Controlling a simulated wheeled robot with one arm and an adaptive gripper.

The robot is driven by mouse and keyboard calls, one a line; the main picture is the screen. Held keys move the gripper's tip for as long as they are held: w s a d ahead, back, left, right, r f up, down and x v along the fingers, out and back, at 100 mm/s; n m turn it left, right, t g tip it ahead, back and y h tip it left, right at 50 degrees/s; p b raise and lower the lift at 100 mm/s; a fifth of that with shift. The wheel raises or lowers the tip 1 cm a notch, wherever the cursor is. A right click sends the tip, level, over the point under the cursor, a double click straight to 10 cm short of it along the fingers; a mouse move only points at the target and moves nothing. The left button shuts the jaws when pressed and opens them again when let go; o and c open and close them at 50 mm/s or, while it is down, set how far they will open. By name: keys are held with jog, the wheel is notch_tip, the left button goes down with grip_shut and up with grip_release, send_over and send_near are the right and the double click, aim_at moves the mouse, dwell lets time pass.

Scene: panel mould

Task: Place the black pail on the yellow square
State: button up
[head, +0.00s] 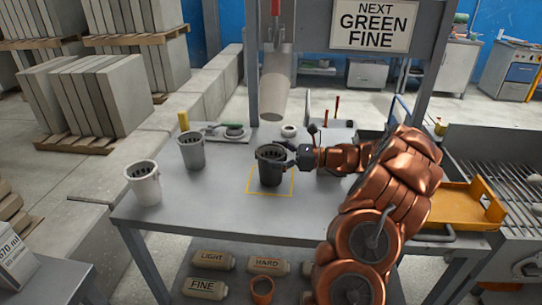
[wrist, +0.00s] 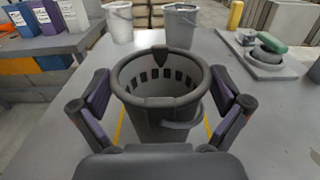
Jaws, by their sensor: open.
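The black pail (head: 270,167) stands upright on the grey table, inside the outline of the yellow square (head: 249,193). In the wrist view the pail (wrist: 163,118) sits between my gripper's two fingers, with parts of the yellow outline (wrist: 119,126) showing on both sides of it. My gripper (head: 291,157) reaches in from the right at the pail's side. In the wrist view my gripper (wrist: 163,105) is open, with a gap between each finger and the pail wall. The far edge of the square is hidden behind the pail.
A white pail (head: 144,184) and a grey pail (head: 191,151) stand to the left on the table (head: 215,200). A tray with a green-handled tool (head: 228,128) and a yellow cylinder (head: 183,121) are behind. A sign (head: 373,25) reads NEXT GREEN FINE. A pipe (head: 275,88) hangs above.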

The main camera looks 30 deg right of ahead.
jog(key=b+v, duration=0.1)
jog(key=v, duration=1)
jog(key=shift+d, duration=0.15)
